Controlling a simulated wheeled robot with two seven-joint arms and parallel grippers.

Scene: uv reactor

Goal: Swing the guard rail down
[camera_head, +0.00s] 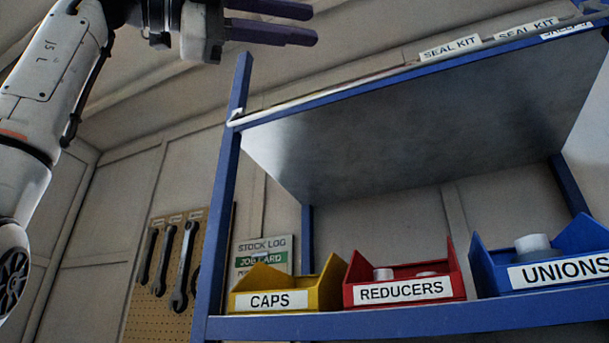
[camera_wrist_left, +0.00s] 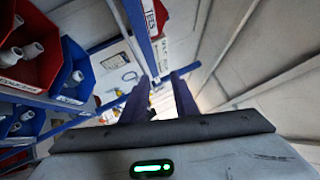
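A thin pale bar (camera_head: 330,88), which appears to be the guard rail, runs along the front edge of the top shelf in the head view. Its left end has a small white bend beside the blue post. I cannot tell how it is hinged. My left gripper (camera_head: 314,24) is at the top of the head view, above and left of the shelf front, with its two dark purple fingers apart and nothing between them. The fingers also show in the left wrist view (camera_wrist_left: 161,77). My right gripper is in neither view.
The blue-framed shelf (camera_head: 400,323) holds a yellow caps bin (camera_head: 325,289), a red reducers bin (camera_head: 456,272) and a blue unions bin (camera_head: 487,270). Seal kit labels (camera_head: 450,48) stand along the top. Wrenches (camera_head: 184,266) hang on a pegboard at left.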

